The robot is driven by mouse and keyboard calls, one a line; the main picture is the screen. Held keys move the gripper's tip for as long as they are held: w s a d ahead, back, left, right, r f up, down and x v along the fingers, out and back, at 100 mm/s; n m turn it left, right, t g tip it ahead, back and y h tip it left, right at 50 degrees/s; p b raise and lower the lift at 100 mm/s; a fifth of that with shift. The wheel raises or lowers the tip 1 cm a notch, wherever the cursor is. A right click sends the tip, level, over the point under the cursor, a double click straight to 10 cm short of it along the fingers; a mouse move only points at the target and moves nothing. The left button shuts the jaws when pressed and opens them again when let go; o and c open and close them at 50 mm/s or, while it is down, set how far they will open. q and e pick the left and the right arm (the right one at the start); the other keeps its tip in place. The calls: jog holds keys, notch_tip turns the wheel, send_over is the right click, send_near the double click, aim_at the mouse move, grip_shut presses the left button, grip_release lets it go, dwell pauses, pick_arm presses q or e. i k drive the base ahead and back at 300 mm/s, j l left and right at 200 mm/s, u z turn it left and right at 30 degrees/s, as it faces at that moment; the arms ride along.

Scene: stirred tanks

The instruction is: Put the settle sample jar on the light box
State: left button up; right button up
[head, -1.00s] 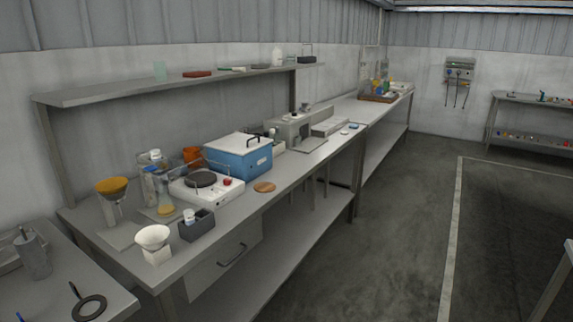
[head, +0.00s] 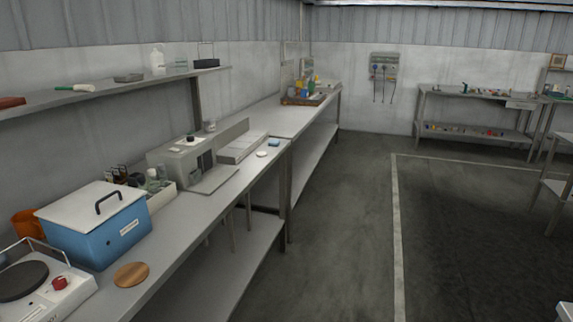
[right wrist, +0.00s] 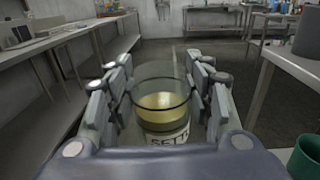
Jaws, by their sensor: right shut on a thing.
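The settle sample jar (right wrist: 163,103) is a clear glass jar with yellow liquid and a white label reading "SETT", the rest cut off. It stands roughly upright in the right wrist view. My right gripper (right wrist: 160,95) is shut on it, with fingers on both sides. Neither gripper shows in the head view, and my left gripper is in no view. I cannot tell for certain which thing is the light box; a flat pale box (head: 242,148) lies on the long bench beside a grey instrument (head: 185,162).
The long bench (head: 195,208) runs along the left wall. It carries a blue lidded box (head: 97,235), a hotplate (head: 62,300) and a wooden disc (head: 131,274). A green container (right wrist: 306,155) is near the wrist camera's lower right. The floor right of the bench is open.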

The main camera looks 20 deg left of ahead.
aim_at(221, 173)
jog(key=i+u, duration=0.3)
jog(key=i, duration=0.2)
jog(key=i+l+u, duration=0.3)
jog(key=i, duration=0.15)
jog(key=i+l+u, duration=0.15)
jog(key=i+u, duration=0.15)
jog(key=i, duration=0.15)
